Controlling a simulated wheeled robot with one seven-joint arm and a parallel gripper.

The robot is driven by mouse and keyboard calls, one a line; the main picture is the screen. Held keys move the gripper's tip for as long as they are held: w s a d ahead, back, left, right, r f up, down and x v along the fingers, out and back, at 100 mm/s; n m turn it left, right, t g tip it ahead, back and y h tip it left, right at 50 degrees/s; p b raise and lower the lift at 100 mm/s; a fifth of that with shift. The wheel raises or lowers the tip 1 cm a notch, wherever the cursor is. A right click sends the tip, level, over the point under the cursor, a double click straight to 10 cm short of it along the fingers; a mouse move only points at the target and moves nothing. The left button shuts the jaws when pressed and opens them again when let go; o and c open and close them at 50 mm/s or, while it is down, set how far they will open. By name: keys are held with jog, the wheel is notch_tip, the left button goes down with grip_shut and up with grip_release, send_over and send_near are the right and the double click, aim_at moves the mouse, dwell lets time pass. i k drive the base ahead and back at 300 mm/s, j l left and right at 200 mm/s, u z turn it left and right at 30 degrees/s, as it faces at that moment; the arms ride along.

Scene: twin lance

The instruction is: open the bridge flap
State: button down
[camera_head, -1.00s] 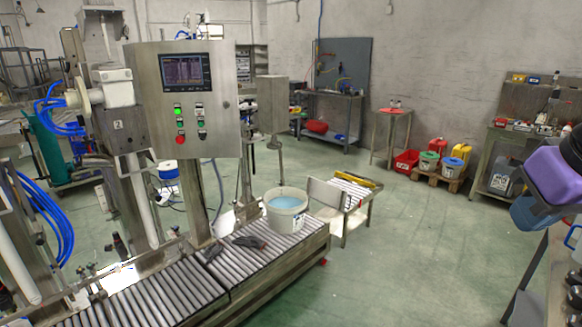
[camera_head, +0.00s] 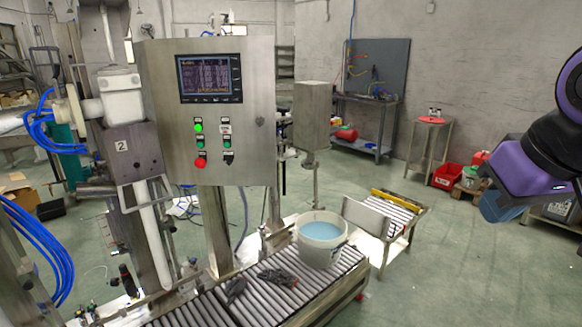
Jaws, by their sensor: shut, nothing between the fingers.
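A pale flat panel (camera_head: 367,218) stands tilted at the conveyor-side end of a small roller cart (camera_head: 402,212); it looks like the bridge flap, though I cannot be sure. It stands between the cart's rollers and the end of the roller conveyor (camera_head: 280,300). A white bucket of blue liquid (camera_head: 320,245) stands on the conveyor, close to the panel. My arm, purple and black, shows at the right edge, well apart from the panel. My gripper's fingers are not visible.
A steel control cabinet (camera_head: 210,145) stands over the conveyor on the left. Dark tools (camera_head: 277,278) lie on the rollers before the bucket. Red (camera_head: 447,175) and other containers stand by the back wall. The green floor (camera_head: 430,270) right of the conveyor is clear.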

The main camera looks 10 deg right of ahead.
aim_at(380, 224)
jog(key=i+l+z, duration=0.1)
jog(key=i+z, duration=0.6)
jog(key=i, duration=0.15)
jog(key=i+j+z, duration=0.2)
jog(key=i+z, duration=0.15)
jog(key=i+l, duration=0.15)
jog(key=i, duration=0.45)
jog(key=i+l+z, duration=0.1)
jog(key=i, duration=0.5)
jog(key=i+l, duration=0.15)
jog(key=i, duration=0.45)
jog(key=i+l+u, duration=0.35)
jog(key=i, duration=0.15)
jog(key=i+l+u, duration=0.3)
jog(key=i+l, duration=0.1)
jog(key=i, duration=0.05)
